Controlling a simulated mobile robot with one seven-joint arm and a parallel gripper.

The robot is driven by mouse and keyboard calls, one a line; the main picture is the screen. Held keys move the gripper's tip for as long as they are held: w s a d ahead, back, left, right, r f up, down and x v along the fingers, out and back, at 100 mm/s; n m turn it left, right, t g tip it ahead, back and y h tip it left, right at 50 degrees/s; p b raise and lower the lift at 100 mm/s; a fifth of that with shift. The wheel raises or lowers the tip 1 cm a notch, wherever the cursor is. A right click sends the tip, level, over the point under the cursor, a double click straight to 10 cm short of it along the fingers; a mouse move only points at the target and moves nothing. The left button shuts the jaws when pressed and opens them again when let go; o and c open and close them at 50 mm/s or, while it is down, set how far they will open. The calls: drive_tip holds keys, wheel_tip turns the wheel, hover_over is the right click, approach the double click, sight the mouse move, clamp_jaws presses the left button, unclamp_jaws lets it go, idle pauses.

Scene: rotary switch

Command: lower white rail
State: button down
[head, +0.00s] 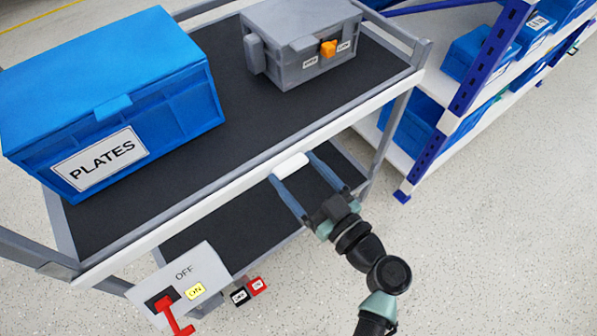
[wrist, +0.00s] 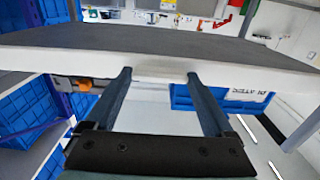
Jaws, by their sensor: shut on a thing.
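The white rail (head: 190,216) runs along the front edge of the cart's upper deck and looks roughly level with it. It also crosses the upper part of the wrist view (wrist: 60,62). A short white grip piece (head: 291,166) sticks out from the rail near its right half. My gripper (head: 291,168) comes from the lower right, with its two blue-grey fingers at either end of this piece, shut on it. In the wrist view, the grip piece (wrist: 159,73) lies between the fingertips, against the rail. The exact finger contact is hard to see.
A blue PLATES box (head: 110,100) and a grey case (head: 302,42) with an orange latch stand on the upper deck. A panel with a red lever (head: 172,313) and OFF/ON labels is at lower left. Blue shelving (head: 480,60) stands at right. Floor at lower right is clear.

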unclamp_jaws()
drive_tip(key=shift+f, duration=0.4)
drive_tip(key=shift+r, duration=0.1)
drive_tip(key=v, duration=1.3)
